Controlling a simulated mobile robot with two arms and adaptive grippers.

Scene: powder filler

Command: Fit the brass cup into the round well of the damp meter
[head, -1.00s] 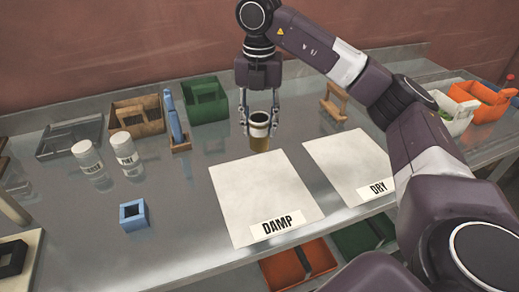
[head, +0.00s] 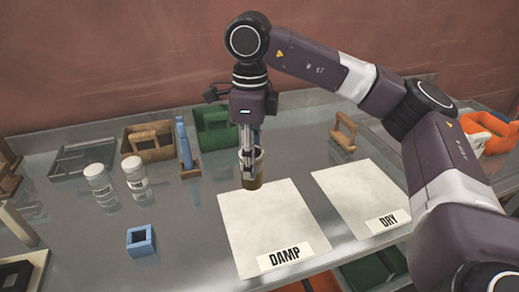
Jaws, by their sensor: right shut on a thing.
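My right gripper (head: 250,164) points down and is shut on the brass cup (head: 252,183), a small upright cylinder with a pale upper band and a brass-brown lower part. The cup is at the back edge of the white sheet labelled DAMP (head: 263,230). I cannot tell whether its base touches the sheet or hangs just above. The fingers cover part of the cup. I cannot make out a damp meter with a round well. My left gripper is out of view.
A white DRY sheet (head: 358,201) lies to the right. A blue square block (head: 141,246), two white jars (head: 101,185), a brown box (head: 150,152) and a green box (head: 215,141) stand left and behind. Orange and white bins are at the far right. The DAMP sheet is bare.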

